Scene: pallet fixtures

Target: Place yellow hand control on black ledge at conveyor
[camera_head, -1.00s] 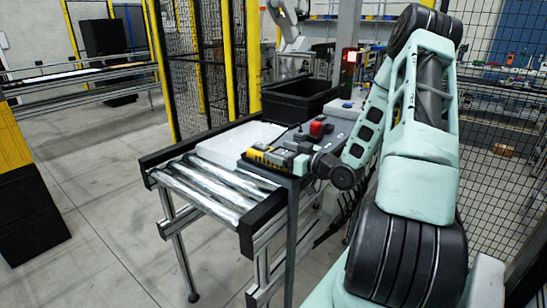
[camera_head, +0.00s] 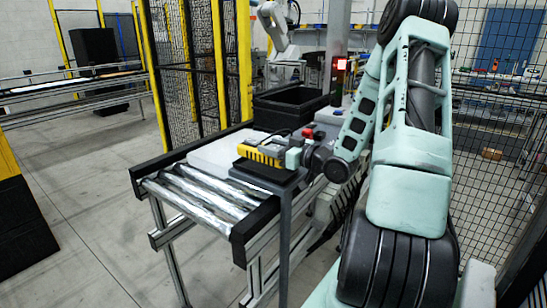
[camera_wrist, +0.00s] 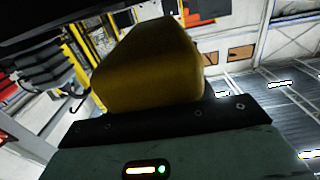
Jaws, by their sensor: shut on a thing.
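The yellow hand control (camera_head: 258,155) with black markings is at the conveyor's right side, directly over the black ledge (camera_head: 268,173). It looks level and very close to the ledge; I cannot tell whether it touches. My gripper (camera_head: 287,157) is at its right end, shut on it, with the fingers small and partly hidden. In the wrist view the yellow hand control (camera_wrist: 150,65) fills the middle, right in front of the gripper's dark front edge and teal body. The fingertips do not show clearly there.
The roller conveyor (camera_head: 190,192) carries a white tray (camera_head: 215,153) beside the ledge. A black crate (camera_head: 285,108) stands behind. A red button (camera_head: 307,133) is close behind my gripper. Mesh fence stands at right and back left; floor at left is open.

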